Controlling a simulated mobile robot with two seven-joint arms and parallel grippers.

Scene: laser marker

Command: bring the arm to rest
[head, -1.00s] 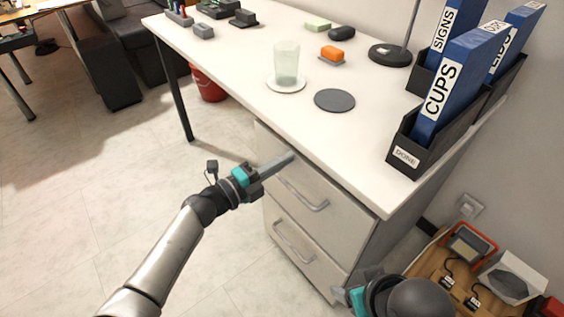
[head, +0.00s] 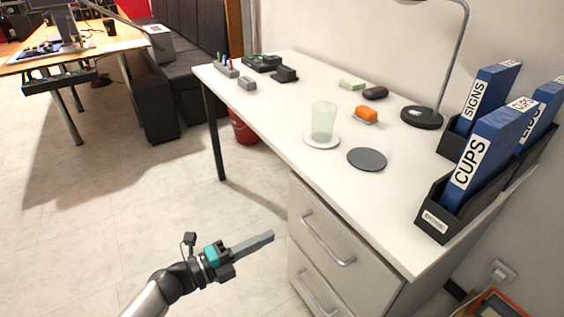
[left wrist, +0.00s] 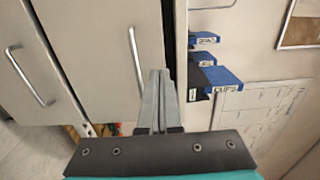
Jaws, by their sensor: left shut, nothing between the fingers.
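My left gripper (head: 268,237) is in the lower middle of the head view, in front of the drawer unit (head: 355,285) and below the white desk's top. Its fingers are shut together with nothing between them. It points toward the drawers and looks apart from their handles. In the left wrist view its closed fingers (left wrist: 158,75) stand in the middle, with drawer handles to the left and above. My right gripper is not in view.
The white desk (head: 300,160) holds a glass (head: 324,120), a dark round mat (head: 367,159), an orange block (head: 367,114), a lamp base (head: 421,117) and blue binders (head: 483,150) in black holders. A red bin (head: 243,128) stands behind the desk leg. Floor on the left is clear.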

